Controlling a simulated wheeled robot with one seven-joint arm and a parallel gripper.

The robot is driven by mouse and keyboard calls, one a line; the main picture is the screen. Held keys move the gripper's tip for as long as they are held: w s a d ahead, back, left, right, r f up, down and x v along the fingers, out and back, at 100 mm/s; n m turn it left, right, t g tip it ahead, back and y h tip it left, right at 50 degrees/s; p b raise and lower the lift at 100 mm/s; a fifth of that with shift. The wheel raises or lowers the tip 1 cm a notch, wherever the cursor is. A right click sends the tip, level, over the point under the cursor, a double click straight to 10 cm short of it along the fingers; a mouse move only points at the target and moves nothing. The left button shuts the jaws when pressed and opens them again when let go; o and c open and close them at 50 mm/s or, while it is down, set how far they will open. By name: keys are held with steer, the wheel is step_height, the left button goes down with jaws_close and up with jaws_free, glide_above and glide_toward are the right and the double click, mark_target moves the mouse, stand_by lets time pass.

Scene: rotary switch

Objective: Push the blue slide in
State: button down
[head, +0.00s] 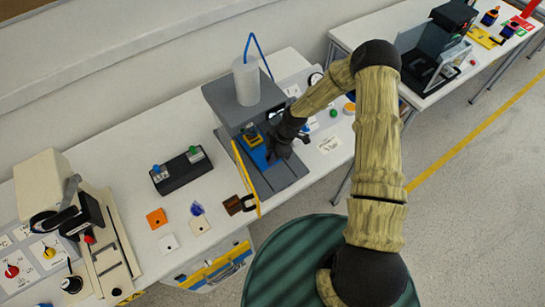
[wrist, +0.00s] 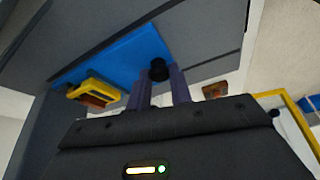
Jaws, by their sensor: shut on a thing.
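The blue slide (head: 258,156) lies on the grey base of the machine at the middle of the head view. It also shows as a blue plate in the wrist view (wrist: 118,58). A dark round knob (wrist: 159,70) stands at the slide's near edge. My gripper (head: 279,146) is at the right side of the slide, and its fingers (wrist: 160,92) are shut on the knob. A yellow and brown block (head: 253,138) sits on the slide, and it also shows in the wrist view (wrist: 92,93). My gripper hides part of the slide in the head view.
The grey machine (head: 222,98) with a white cylinder (head: 246,80) overhangs the slide. A yellow-edged guard (head: 246,178) stands to the left. A black switch box (head: 181,171) and small coloured plates lie further left on the white table. A white label (head: 329,144) lies to the right.

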steer(key=c, duration=1.3)
jaws_free()
steer(key=shift+w+a, duration=0.15)
steer(key=shift+w, duration=0.15)
steer(key=shift+o, duration=0.2)
steer(key=shift+s, duration=0.1)
steer(key=shift+r, duration=0.1)
steer(key=shift+w+d+r+b, duration=0.3)
steer(key=shift+r+b, duration=0.15)
steer(key=shift+b, duration=0.15)
steer(key=shift+w+d+r+b, duration=0.15)
steer(key=shift+d+r+b, duration=0.55)
steer(key=shift+d+b, duration=0.05)
steer(key=w+d+b, duration=0.1)
steer(key=d, duration=0.2)
steer(key=w+d+b, duration=0.1)
steer(key=d, duration=0.3)
steer(key=w+d+b, duration=0.1)
steer(key=d, duration=0.2)
steer(key=shift+w+d+r, duration=0.15)
steer(key=shift+w+d, duration=0.05)
steer(key=shift+d, duration=0.05)
